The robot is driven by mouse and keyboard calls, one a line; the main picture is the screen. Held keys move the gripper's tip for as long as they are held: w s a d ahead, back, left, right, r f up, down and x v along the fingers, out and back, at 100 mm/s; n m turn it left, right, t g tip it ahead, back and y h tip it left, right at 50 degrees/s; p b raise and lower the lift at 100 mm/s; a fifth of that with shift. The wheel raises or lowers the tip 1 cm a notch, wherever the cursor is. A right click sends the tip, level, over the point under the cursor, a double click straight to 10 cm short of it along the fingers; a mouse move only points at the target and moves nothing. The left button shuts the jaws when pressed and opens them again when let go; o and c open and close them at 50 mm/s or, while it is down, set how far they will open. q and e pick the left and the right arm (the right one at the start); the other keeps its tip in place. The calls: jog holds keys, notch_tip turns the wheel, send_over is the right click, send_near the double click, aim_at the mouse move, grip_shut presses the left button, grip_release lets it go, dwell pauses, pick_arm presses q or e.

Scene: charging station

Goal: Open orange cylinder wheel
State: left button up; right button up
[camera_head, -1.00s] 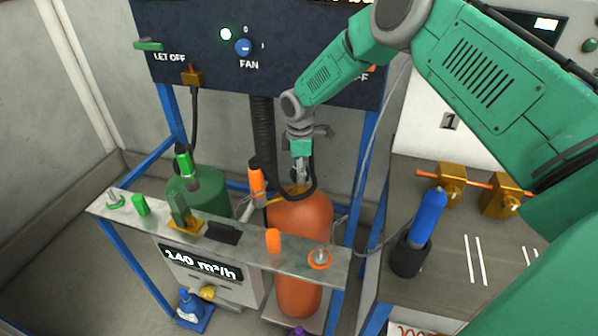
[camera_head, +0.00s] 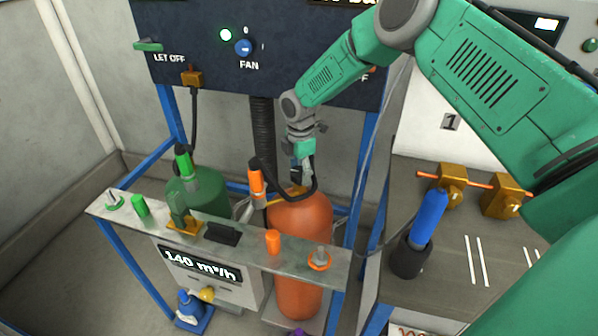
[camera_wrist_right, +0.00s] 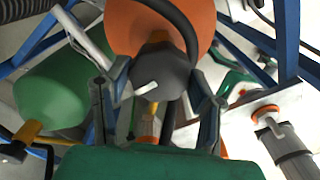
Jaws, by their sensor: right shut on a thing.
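The orange cylinder (camera_head: 302,222) stands upright behind the metal rail in the head view. Its rounded top also shows in the right wrist view (camera_wrist_right: 125,22). My right gripper (camera_head: 300,186) points down at the top of this cylinder, and its arm comes in from the right. In the right wrist view, a dark faceted wheel (camera_wrist_right: 168,66) with a white mark sits between the two fingers of the right gripper (camera_wrist_right: 162,98), which is shut on it. The gripper hides the wheel in the head view. My left gripper is not in view.
A green cylinder (camera_head: 208,190) stands to the left. A metal rail (camera_head: 296,257) with plugs and a display runs in front. A black hose (camera_head: 309,192) loops close to my right gripper. A blue-handled tool (camera_head: 430,215) stands in a dark holder on the right.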

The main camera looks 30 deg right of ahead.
aim_at(301, 171)
jog(key=shift+f, duration=0.1)
jog(key=o, duration=1)
jog(key=shift+o, duration=0.8)
jog(key=shift+d, duration=0.15)
notch_tip(301, 171, up, 12)
jog(key=shift+w+f, duration=0.15)
